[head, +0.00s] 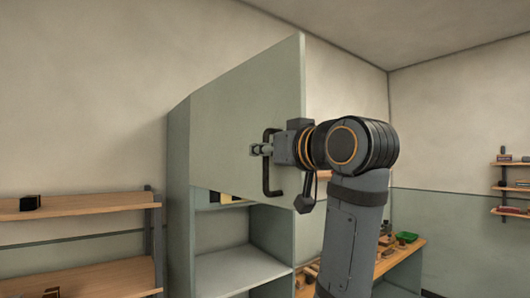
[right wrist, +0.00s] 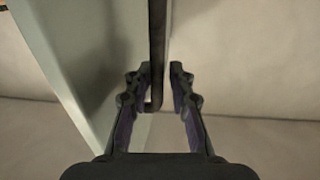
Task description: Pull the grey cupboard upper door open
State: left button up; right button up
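The grey cupboard (head: 180,200) stands in the middle of the head view. Its upper door (head: 245,95) is swung partly out, with its right edge toward me. A dark upright bar handle (head: 266,180) is on the door near that edge. It also shows in the right wrist view (right wrist: 157,45). My right gripper (head: 262,150) reaches the handle from the right. My left gripper is not in view.
Below the door is an open shelf space (head: 240,268). Wooden shelves (head: 80,205) stand at the left. A wooden bench (head: 400,258) with a green tray (head: 407,237) is behind my right arm. Small wall shelves (head: 510,187) are at the far right.

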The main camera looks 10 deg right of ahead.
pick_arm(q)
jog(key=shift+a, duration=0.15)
pick_arm(e)
jog(key=v, duration=0.7)
jog(key=shift+s, duration=0.15)
